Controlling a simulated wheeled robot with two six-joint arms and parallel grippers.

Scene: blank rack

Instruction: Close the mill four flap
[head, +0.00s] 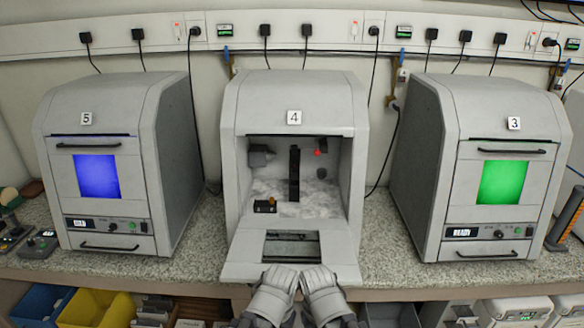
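Mill four (294,90) is the middle grey machine, labelled 4. Its flap (245,268) is open, folded down and out at the front, with a dark window (291,246) in it. The open chamber (263,187) shows whitish shavings, a dark upright post and a small black block with an orange-brown piece. My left gripper (283,275) and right gripper (311,275) are side by side at the flap's lower outer edge. I cannot tell if they touch it. Their fingers are too hard to make out to say open or shut.
Mill 5 (88,118) on the left has a lit blue window; mill 3 (514,124) on the right has a green one. Both have shut flaps. The speckled counter (200,250) is clear between machines. Yellow and blue bins (95,308) sit below it.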

